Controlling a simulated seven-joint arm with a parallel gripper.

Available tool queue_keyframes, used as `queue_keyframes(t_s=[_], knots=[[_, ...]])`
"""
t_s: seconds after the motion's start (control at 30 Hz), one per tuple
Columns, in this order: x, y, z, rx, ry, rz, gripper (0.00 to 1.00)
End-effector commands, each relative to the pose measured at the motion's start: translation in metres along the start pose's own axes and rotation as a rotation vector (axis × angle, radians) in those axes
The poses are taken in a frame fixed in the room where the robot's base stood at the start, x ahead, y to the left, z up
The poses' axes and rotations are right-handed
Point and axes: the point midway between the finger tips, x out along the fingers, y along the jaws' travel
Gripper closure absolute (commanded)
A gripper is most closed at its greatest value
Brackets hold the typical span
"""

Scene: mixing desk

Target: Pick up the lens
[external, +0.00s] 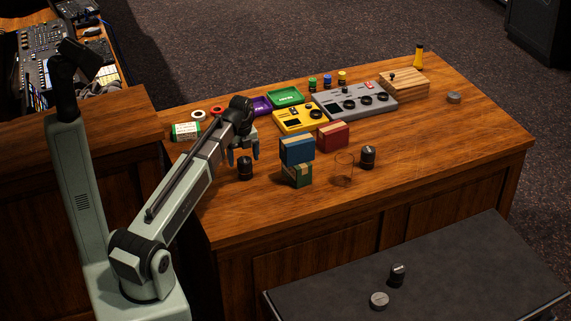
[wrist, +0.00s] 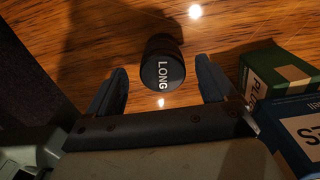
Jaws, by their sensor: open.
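A black cylindrical lens (external: 245,168) stands upright on the wooden desk near its left end. In the wrist view its cap reads "LONG" (wrist: 162,71), and it lies between and a little beyond my fingertips. My gripper (external: 243,150) is open just above and behind it, pointing down. In the wrist view the two fingers (wrist: 161,78) are apart with nothing held between them. A similar dark cylinder (external: 368,157) stands further right on the desk. Another dark cylinder (external: 397,275) is on the grey-topped table at the front.
A green box (external: 297,174) with a blue box (external: 297,149) on it stands close right of the lens. Consoles (external: 355,100) and trays line the back. The desk's front left is clear.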

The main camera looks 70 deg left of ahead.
Motion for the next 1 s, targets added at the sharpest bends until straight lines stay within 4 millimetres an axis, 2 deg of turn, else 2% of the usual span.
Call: queue_keyframes(t_s=[0.17, 0.5, 0.8, 1.0], knots=[[0.011, -0.001, -0.001, 0.0, 0.001, 0.002, 0.16], [0.047, -0.002, -0.002, 0.0, 0.001, 0.001, 0.16], [0.051, -0.003, -0.002, 0.0, 0.0, 0.0, 0.16], [0.051, -0.003, -0.002, 0.0, 0.0, 0.0, 0.35]])
